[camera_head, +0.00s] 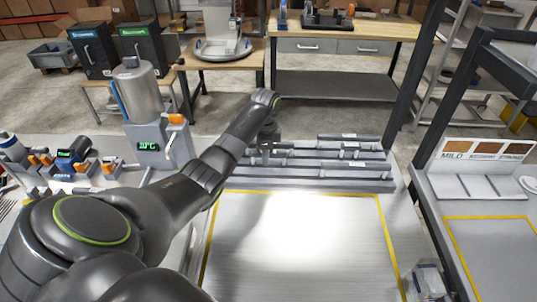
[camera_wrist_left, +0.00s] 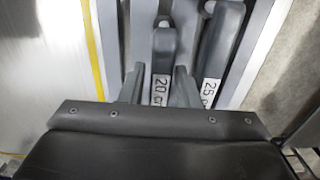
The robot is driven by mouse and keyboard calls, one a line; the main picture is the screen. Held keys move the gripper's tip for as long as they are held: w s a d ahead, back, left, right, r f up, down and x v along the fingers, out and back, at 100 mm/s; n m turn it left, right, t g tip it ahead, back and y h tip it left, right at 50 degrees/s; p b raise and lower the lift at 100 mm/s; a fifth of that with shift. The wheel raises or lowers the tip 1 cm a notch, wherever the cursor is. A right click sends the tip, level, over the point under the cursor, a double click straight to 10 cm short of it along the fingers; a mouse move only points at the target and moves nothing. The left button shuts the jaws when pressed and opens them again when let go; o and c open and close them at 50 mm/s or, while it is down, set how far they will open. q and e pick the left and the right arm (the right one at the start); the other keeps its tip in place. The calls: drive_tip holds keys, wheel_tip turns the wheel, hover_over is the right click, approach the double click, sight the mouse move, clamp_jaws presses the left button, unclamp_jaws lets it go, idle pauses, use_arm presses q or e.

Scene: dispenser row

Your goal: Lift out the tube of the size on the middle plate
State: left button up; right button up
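A stepped grey dispenser rack (camera_head: 390,185) with long horizontal rows stands at the back of the work surface. Small pale plates sit along it. My left gripper (camera_head: 265,152) is down at its left part. In the left wrist view the gripper's two fingers (camera_wrist_left: 158,88) are apart. A plate reading 20.0 (camera_wrist_left: 160,89) shows between them, with a dark grey long piece (camera_wrist_left: 163,48) just above it. A plate reading 25.0 (camera_wrist_left: 209,92) lies to the right, below another dark piece (camera_wrist_left: 222,40). I cannot tell whether the fingers touch anything. My right gripper is not in view.
The metal work surface (camera_head: 250,245) inside the yellow line is bare. A silver cylinder (camera_head: 140,92) on a unit with a green display stands left of the rack. A dark post (camera_head: 418,75) rises behind at right. A clear box-like object (camera_head: 425,280) is at bottom right.

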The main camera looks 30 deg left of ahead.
use_arm(q)
drive_tip(key=shift+f, duration=0.3)
clamp_jaws()
wheel_tip(320, 180, up, 7)
drive_tip(key=shift+w+f+b, duration=0.1)
drive_tip(key=shift+f+b, duration=0.05)
drive_tip(key=shift+b, duration=0.8)
wheel_tip(320, 180, up, 2)
drive_tip(key=shift+r+p, duration=0.1)
drive_tip(key=shift+p, duration=0.35)
drive_tip(key=shift+r+p, duration=0.55)
drive_tip(key=shift+r, duration=0.1)
